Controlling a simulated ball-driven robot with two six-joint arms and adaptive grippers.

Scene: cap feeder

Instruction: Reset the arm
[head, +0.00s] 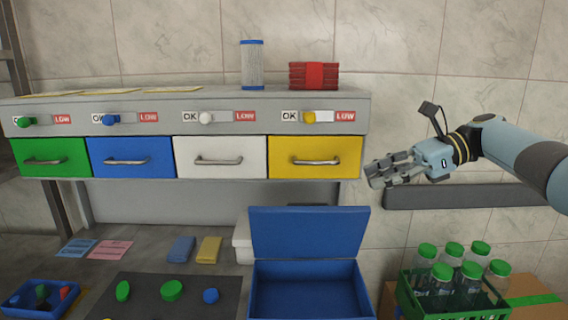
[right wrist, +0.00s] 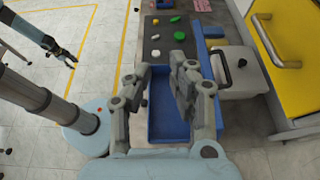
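My right gripper (head: 378,174) is in front of the wall, just right of the yellow drawer (head: 335,155). In the right wrist view its two fingers (right wrist: 163,72) stand apart with nothing between them. They hang above the open blue box (right wrist: 170,118), which also shows in the head view (head: 310,233). In the right wrist view my left gripper (right wrist: 70,60) hangs over the tiled floor at the upper left, too small to tell open from shut. It is not in the head view.
Green, blue, white (head: 220,165) and yellow drawers are shut under a shelf with OK/LOW sliders. A green crate (head: 410,300) with several bottles stands at the lower right. A dark mat (head: 190,312) holds caps. A white lidded bin (right wrist: 240,72) stands beside the blue box.

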